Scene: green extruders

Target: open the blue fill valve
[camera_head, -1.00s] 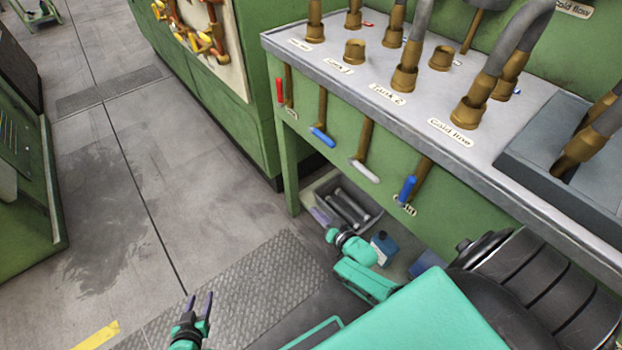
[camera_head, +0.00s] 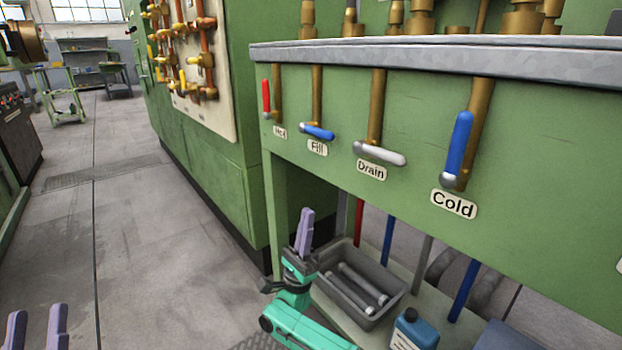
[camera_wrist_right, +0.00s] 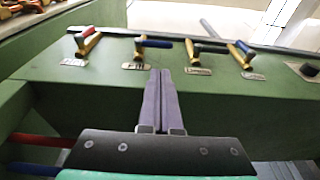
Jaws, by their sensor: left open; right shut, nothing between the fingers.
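The fill valve has a blue lever (camera_head: 318,131) on a brass pipe, above the "Fill" label (camera_head: 317,148) on the green panel. Its lever lies crosswise to the pipe, pointing right. It also shows in the right wrist view (camera_wrist_right: 155,43), beyond my fingertips. My right gripper (camera_head: 306,212) is shut and empty, its purple fingers pointing up, below the fill lever and apart from it. In the right wrist view its closed fingers (camera_wrist_right: 160,75) point toward the panel. My left gripper (camera_head: 37,310) is open and empty at the bottom left, far from the valves; its lower part is cut off.
A red lever (camera_head: 266,97) is left of the fill valve; a white drain lever (camera_head: 383,153) and a blue cold lever (camera_head: 459,143) are right. A grey bin (camera_head: 395,296) and blue bottle (camera_head: 416,330) stand on the low shelf.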

